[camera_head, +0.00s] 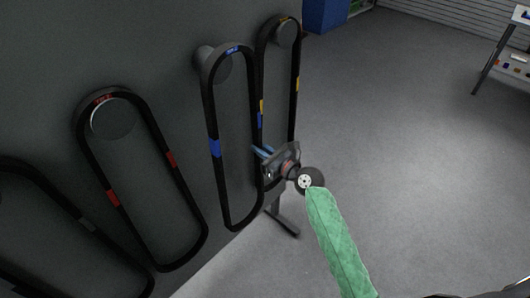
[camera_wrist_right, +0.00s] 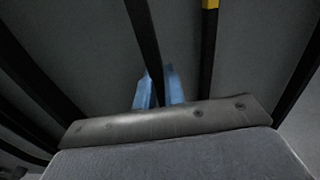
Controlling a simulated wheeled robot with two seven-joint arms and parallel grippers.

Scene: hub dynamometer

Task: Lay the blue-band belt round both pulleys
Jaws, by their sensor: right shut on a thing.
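The blue-band belt (camera_head: 214,147) is a long black loop with blue marks. It hangs from a peg (camera_head: 209,60) on the dark panel, between a red-marked belt and a yellow-marked belt. My right gripper (camera_head: 262,152) comes in from the right at the lower part of its right strand. In the right wrist view, the blue fingers (camera_wrist_right: 159,92) are close together, shut on a black strand (camera_wrist_right: 143,35) running between them. The pulleys are not in view. My left gripper is not in view.
The yellow-marked belt (camera_head: 297,84) hangs close on the right, and its strand (camera_wrist_right: 208,50) passes just beside my fingers. The red-marked belt (camera_head: 112,198) and a grey-marked belt (camera_head: 88,225) hang to the left. Open floor (camera_head: 420,180) lies to the right.

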